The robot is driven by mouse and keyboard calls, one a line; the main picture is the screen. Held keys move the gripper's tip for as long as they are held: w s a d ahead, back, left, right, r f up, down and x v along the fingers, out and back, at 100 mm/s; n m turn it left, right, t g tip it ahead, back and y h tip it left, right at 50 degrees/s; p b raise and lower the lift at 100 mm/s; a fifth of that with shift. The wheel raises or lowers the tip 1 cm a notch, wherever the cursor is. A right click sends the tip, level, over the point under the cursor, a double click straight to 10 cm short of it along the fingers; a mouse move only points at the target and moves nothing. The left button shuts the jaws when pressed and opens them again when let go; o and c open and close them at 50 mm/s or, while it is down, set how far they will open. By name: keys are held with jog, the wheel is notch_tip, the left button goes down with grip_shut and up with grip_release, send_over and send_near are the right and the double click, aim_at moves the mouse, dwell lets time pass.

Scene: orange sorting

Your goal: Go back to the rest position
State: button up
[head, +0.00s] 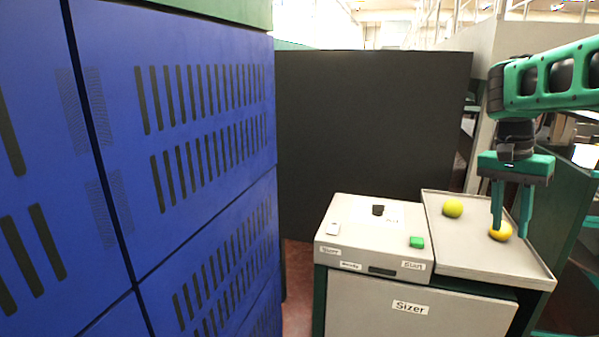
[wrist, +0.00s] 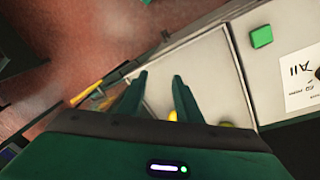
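My gripper (head: 510,222) is over the tray at the right of the head view, pointing down. Its two fingers are apart in the wrist view (wrist: 160,78), with nothing between them. An orange fruit (head: 501,233) lies on the tray, and the left finger overlaps it in the head view. I cannot tell whether they touch. A yellow-green fruit (head: 452,208) lies further left on the tray. In the wrist view both fruits are mostly hidden behind my gripper.
The tray (head: 463,257) has a raised rim and adjoins the sizer machine (head: 374,265), which has a green button (head: 417,242). A blue slotted cabinet (head: 190,150) fills the left. A black panel (head: 370,120) stands behind. Reddish floor (wrist: 90,50) shows beyond the tray.

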jog(key=s+a+f+n, duration=0.1)
jog(key=s+f, duration=0.3)
jog(key=s, duration=0.4)
jog(key=s+a+f+n+y, duration=0.1)
jog(key=s+a+f+n, duration=0.1)
jog(key=s, duration=0.7)
jog(key=s+a+f+n+t+y, duration=0.1)
jog(key=s+f+n, duration=0.1)
jog(key=s+f, duration=0.3)
jog(key=s, duration=0.3)
jog(key=shift+s+a+f, duration=0.25)
jog(key=shift+s+f, duration=0.1)
jog(key=shift+s, duration=0.05)
